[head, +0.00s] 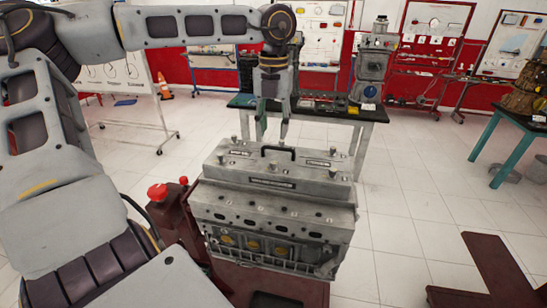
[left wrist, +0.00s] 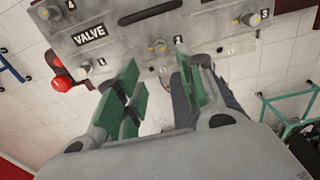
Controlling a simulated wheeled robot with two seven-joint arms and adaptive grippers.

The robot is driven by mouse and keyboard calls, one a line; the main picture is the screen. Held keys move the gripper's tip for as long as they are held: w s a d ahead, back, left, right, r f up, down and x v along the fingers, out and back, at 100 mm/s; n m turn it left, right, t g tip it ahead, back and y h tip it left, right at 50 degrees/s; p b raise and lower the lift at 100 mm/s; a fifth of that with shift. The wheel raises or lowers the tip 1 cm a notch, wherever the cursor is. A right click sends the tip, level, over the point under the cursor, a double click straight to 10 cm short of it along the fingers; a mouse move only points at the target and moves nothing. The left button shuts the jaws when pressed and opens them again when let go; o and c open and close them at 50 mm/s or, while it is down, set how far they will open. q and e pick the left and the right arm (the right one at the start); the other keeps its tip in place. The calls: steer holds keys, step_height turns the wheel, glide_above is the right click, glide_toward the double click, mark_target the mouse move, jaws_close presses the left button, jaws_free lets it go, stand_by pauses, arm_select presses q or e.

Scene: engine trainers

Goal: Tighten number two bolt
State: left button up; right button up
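The grey engine block (head: 270,215) stands on a dark red stand, with several bolts and a black handle on its top cover. In the left wrist view the number two bolt (left wrist: 158,46) is a small yellowish head beside the label 2. My left gripper (head: 272,128) points down above the cover in the head view. In the left wrist view its green-padded fingers (left wrist: 157,72) are apart and empty, with the number two bolt just beyond the gap between their tips. I cannot tell its height above the bolt. My right gripper is not in view.
The number one bolt (left wrist: 101,62) and the number three bolt (left wrist: 247,18) stand to either side. The black handle (head: 278,153) rises from the cover. A red knob (head: 157,192) stands left of the engine.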

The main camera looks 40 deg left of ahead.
mark_target(274, 162)
arm_select(q)
step_height(274, 162, down, 11)
steer(key=shift+r+p, duration=0.2)
steer(key=shift+p, duration=0.7)
jaws_close()
